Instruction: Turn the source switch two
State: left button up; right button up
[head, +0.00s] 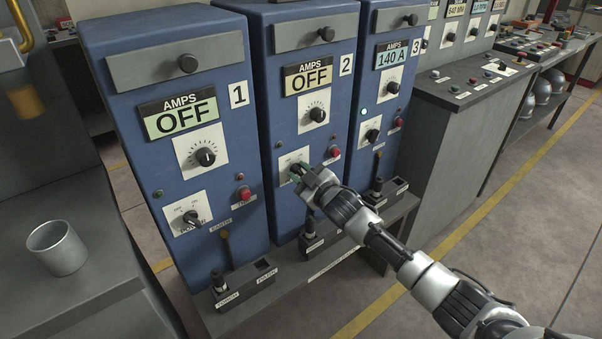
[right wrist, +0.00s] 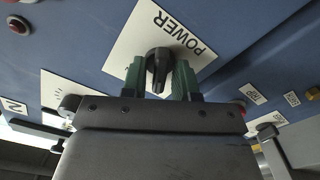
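Source two is the middle blue cabinet (head: 262,87), marked 2, and its display (head: 308,75) reads OFF. Its black power switch (right wrist: 158,65) sits on a white plate (right wrist: 188,50) lettered POWER. My right gripper (head: 298,174) is at this plate in the head view and hides most of the switch there. In the right wrist view, its two green fingers (right wrist: 160,80) stand on either side of the switch knob, with narrow gaps seeming to show beside the handle. Contact is not clear. My left gripper is not in view.
Cabinet 1 (head: 110,75) on the left reads OFF; cabinet 3 (head: 364,75) on the right reads 140 A and shows a lit green lamp. Below the switches, a low shelf (head: 215,318) carries terminal boxes. A metal cup (head: 57,250) stands on a grey bench at left.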

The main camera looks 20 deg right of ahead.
jog(key=shift+o, duration=0.7)
jog(key=v, duration=1)
jog(key=shift+s, duration=0.4)
jog(key=shift+d, duration=0.2)
